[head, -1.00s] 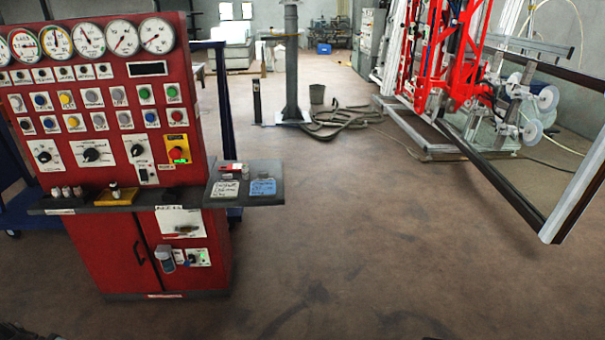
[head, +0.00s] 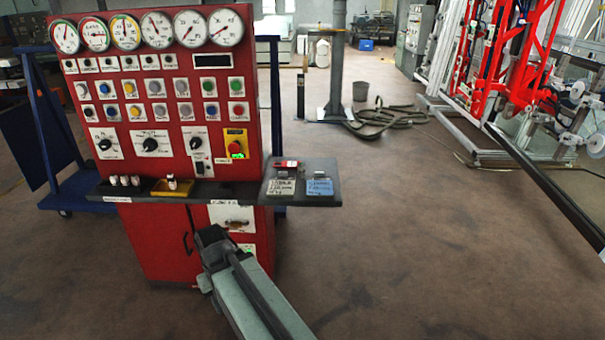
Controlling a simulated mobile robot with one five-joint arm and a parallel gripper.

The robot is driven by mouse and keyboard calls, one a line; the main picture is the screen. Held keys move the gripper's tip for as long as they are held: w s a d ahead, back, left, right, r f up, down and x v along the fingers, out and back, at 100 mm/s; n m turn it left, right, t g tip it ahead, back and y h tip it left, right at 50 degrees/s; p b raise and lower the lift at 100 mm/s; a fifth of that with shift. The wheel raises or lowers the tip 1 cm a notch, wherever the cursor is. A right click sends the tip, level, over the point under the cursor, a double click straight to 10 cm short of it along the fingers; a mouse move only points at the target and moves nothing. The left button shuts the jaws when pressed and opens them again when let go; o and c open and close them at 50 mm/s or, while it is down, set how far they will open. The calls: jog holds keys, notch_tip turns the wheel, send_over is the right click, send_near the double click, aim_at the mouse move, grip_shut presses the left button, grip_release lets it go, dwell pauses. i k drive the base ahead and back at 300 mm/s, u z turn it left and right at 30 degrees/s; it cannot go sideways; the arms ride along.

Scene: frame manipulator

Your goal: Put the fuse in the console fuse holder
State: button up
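The red console (head: 160,100) stands at the left with its dark shelf (head: 225,189). A small pale piece with a dark band (head: 172,183), perhaps the fuse, sits in a yellow tray (head: 160,194) on the shelf. Three similar small pale pieces (head: 125,181) stand left of the tray. A white panel with a dark slot (head: 232,217) is on the console's lower front; I cannot tell whether it is the fuse holder. My arm reaches up from the bottom. Its dark end, my gripper (head: 212,237), is in front of the lower console, below the shelf; its fingers are not clear.
A side shelf (head: 330,191) juts right, holding two cards (head: 319,183) and a small red item (head: 287,164). A blue frame (head: 46,110) is behind the console. A post (head: 337,60) and hoses (head: 385,120) stand farther back.

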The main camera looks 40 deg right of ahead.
aim_at(227, 192)
jog(key=z, duration=0.1)
jog(key=i, duration=1)
jog(key=u, duration=0.05)
